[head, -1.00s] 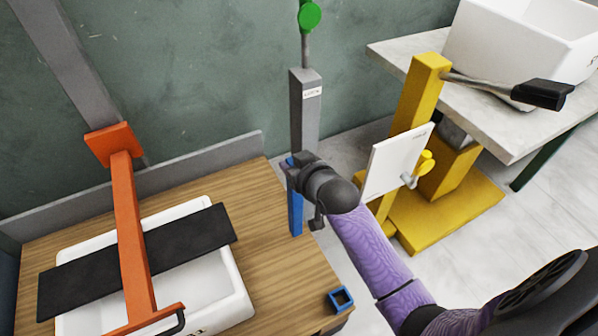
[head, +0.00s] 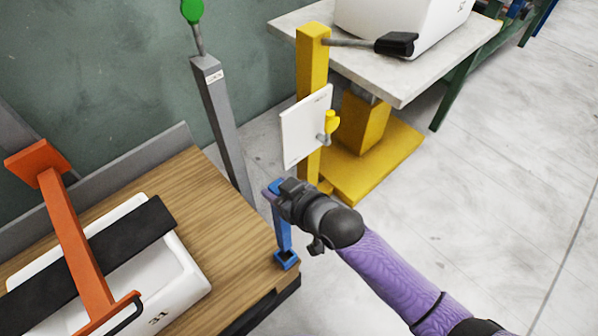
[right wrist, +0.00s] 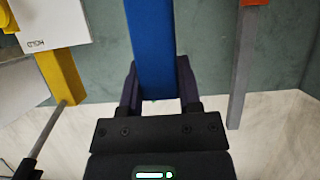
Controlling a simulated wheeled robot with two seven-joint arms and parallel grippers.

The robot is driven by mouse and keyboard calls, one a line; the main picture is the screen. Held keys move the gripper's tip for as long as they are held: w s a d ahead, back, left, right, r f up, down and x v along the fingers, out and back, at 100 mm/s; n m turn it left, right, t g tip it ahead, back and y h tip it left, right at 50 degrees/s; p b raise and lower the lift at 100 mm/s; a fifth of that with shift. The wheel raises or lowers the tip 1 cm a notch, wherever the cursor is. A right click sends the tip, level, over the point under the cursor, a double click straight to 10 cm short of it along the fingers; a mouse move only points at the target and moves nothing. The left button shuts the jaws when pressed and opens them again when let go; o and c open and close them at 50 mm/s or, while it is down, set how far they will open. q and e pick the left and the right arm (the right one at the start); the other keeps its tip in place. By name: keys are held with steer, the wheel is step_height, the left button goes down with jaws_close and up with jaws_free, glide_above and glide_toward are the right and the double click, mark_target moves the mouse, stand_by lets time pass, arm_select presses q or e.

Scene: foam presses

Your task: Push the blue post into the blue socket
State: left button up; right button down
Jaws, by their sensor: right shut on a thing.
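The blue post (head: 283,234) stands nearly upright in my right gripper (head: 273,191), which is shut on its upper part. In the right wrist view the post (right wrist: 150,45) passes between the two dark fingers of that gripper (right wrist: 158,88). The blue socket (head: 287,262) is a small square ring at the right corner of the wooden table. The post's lower end meets the socket's opening in the head view. How deep it sits inside, I cannot tell. My left gripper is out of view.
An orange press (head: 72,240) stands over a white bin (head: 192,283) on the wooden table (head: 222,232). A grey post with a green knob (head: 192,10) rises behind. A yellow press with a white sign (head: 305,127) stands beyond. Open floor lies to the right.

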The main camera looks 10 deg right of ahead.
mark_target(282, 222)
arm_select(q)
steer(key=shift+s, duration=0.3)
arm_select(e)
steer(key=shift+a, duration=0.1)
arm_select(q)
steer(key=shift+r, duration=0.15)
arm_select(e)
steer(key=shift+r+p, duration=0.1)
steer(key=shift+p, duration=0.2)
arm_select(q)
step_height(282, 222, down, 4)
steer(key=b, duration=0.4)
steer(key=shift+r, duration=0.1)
arm_select(e)
step_height(282, 222, down, 6)
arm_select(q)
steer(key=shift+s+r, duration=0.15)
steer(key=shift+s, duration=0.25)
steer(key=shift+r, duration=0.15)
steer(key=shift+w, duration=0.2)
